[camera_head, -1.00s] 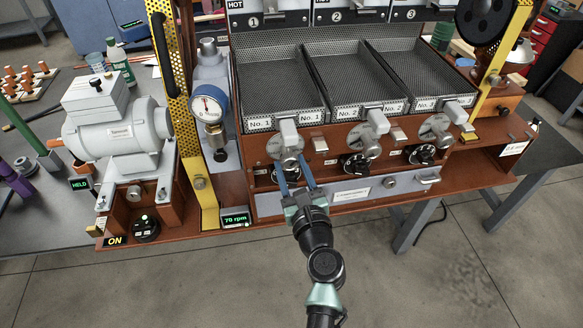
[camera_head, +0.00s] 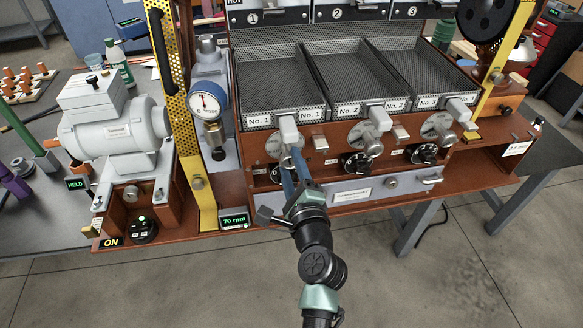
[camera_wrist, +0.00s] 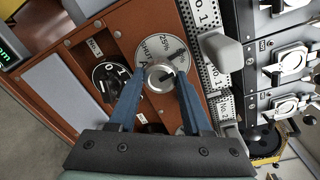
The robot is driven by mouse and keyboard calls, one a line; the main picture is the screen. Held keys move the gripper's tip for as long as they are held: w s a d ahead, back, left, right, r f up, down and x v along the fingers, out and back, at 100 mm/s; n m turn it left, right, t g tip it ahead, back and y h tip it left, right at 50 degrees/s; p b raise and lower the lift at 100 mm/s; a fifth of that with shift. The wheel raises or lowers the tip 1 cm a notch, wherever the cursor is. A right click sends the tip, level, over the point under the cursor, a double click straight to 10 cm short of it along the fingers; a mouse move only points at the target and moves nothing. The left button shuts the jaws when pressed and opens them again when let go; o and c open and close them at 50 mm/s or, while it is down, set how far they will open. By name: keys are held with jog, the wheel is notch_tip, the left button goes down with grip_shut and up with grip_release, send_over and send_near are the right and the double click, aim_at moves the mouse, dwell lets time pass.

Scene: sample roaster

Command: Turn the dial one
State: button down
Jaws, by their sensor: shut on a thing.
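Dial one is a silver knob (camera_wrist: 160,77) on a round grey plate (camera_wrist: 151,45) marked SHUT and 25%, below the No. 1 tray (camera_head: 268,90). In the wrist view my gripper (camera_wrist: 161,80) has its blue fingers on either side of the knob, shut on it. The plate's other markings are partly hidden.
A black 0/1 switch (camera_wrist: 110,80) sits close beside dial one. A light tray handle (camera_wrist: 221,50) stands out close on the other side. Dials two (camera_head: 364,137) and three (camera_head: 438,128) are to the right in the head view. The floor in front is clear.

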jog(key=n+b, duration=0.2)
jog(key=n, duration=0.3)
jog(key=shift+h, duration=0.3)
jog(key=n+b, duration=0.2)
jog(key=n, duration=0.3)
jog(key=shift+f+b, duration=0.1)
jog(key=shift+b, duration=0.3)
jog(key=n+b, duration=0.2)
jog(key=n, duration=0.1)
jog(key=n+b, duration=0.2)
jog(key=n, duration=0.1)
jog(key=shift+t+h, duration=0.4)
jog(key=shift+a+n+b, duration=0.1)
jog(key=shift+n+b, duration=1.75)
jog(key=shift+n, duration=0.55)
jog(key=shift+c, duration=1.8)
grip_release()
jog(key=shift+s, duration=0.15)
